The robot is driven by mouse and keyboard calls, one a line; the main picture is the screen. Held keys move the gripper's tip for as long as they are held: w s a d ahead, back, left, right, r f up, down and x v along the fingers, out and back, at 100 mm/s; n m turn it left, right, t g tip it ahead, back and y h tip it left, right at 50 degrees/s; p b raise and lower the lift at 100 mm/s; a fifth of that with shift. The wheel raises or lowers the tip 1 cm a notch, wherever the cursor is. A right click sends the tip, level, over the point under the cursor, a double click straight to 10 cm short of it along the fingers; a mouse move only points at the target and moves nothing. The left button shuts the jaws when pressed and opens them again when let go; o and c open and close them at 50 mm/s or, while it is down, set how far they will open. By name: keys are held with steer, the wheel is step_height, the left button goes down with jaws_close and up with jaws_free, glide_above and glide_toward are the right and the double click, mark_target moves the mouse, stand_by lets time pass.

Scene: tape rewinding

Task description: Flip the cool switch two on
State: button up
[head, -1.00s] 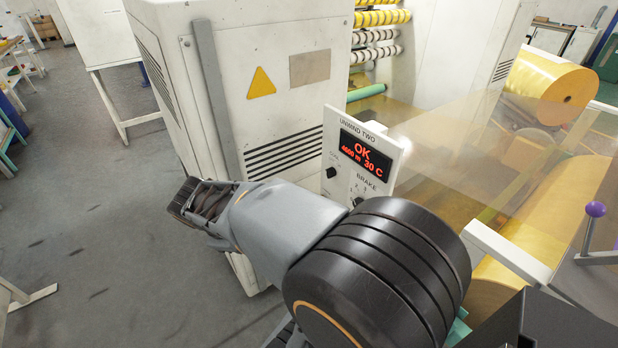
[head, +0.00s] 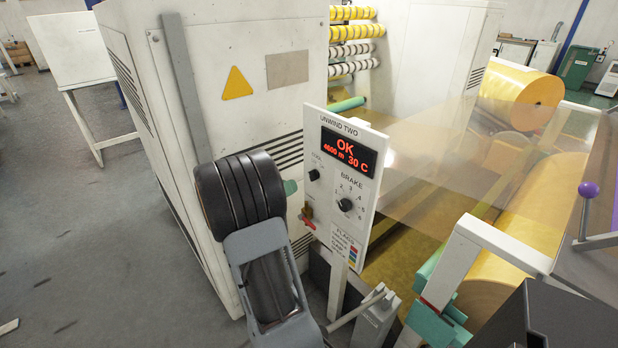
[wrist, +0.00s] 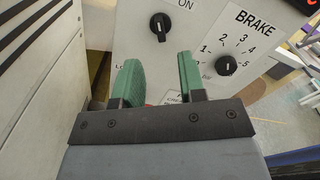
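The white UNWIND TWO panel (head: 318,238) stands upright beside the machine cabinet. Its black cool switch knob (head: 314,175) sits at the left, below the lit display; the label is too small to read fully. In the wrist view the knob (wrist: 160,26) is near the top, with ON printed to its right. In the head view my arm hides most of the gripper; a green part (head: 291,187) shows left of the panel.
The black brake knob (head: 345,205) is right of and below the cool switch. A red part (head: 308,223) is low on the panel's left side. The white cabinet (head: 280,120) stands close behind my arm. Yellow film (head: 430,160) runs to the right.

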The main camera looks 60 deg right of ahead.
mark_target(310, 176)
steer(key=x, duration=0.8)
steer(key=shift+s+d+f, duration=0.1)
steer(key=shift+s+d, duration=0.05)
steer(key=shift+d, duration=0.1)
steer(key=shift+c, duration=0.3)
steer(key=c, duration=0.5)
